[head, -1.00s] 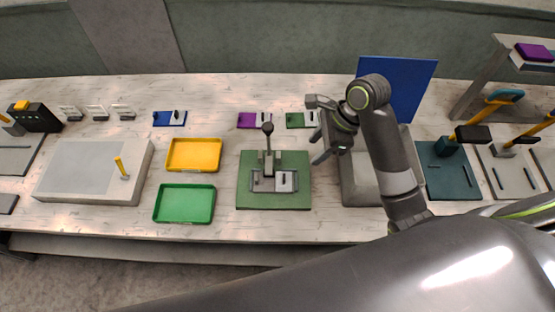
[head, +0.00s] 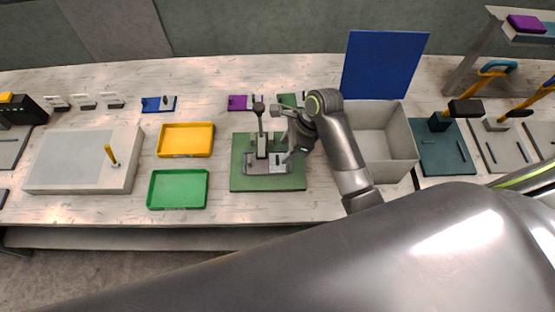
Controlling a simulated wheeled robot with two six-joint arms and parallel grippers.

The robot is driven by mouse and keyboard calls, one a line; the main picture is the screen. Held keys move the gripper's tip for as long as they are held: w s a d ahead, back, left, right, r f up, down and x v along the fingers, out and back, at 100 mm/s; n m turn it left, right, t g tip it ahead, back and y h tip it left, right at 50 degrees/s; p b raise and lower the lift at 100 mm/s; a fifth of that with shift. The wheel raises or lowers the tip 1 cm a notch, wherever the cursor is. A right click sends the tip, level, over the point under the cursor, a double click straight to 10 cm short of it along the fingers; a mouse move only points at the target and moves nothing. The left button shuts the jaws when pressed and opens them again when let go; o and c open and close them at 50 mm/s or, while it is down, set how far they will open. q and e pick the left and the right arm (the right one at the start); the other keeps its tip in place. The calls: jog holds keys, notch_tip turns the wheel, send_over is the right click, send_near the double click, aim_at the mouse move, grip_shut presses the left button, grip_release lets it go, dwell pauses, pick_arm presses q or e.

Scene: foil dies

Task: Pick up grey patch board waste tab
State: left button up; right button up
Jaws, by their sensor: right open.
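A green board (head: 240,180) on the table carries a small press with an upright dark-knobbed lever (head: 259,116). A grey die plate (head: 256,168) lies at its front, with a small light grey piece (head: 281,168) at its right end. I cannot tell whether this piece is the waste tab; it is too small. My right gripper (head: 284,136) is open and empty, above the right part of the green board, its lower finger close over the die plate's right end. It partly hides the press and the plate. My left gripper is not in view.
An open grey box (head: 401,150) with a raised blue lid (head: 384,66) stands right of my right gripper. A yellow tray (head: 186,140) and a green tray (head: 178,190) lie to the left. Small blue (head: 151,105) and purple (head: 237,103) boards lie behind.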

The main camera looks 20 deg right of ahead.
aim_at(278, 158)
jog(key=p+x, duration=0.1)
jog(key=x, duration=0.3)
jog(key=shift+a, duration=0.15)
jog(key=shift+a+f, duration=0.1)
jog(key=shift+f, duration=0.3)
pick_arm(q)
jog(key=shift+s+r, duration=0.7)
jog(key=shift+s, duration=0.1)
pick_arm(e)
grip_shut()
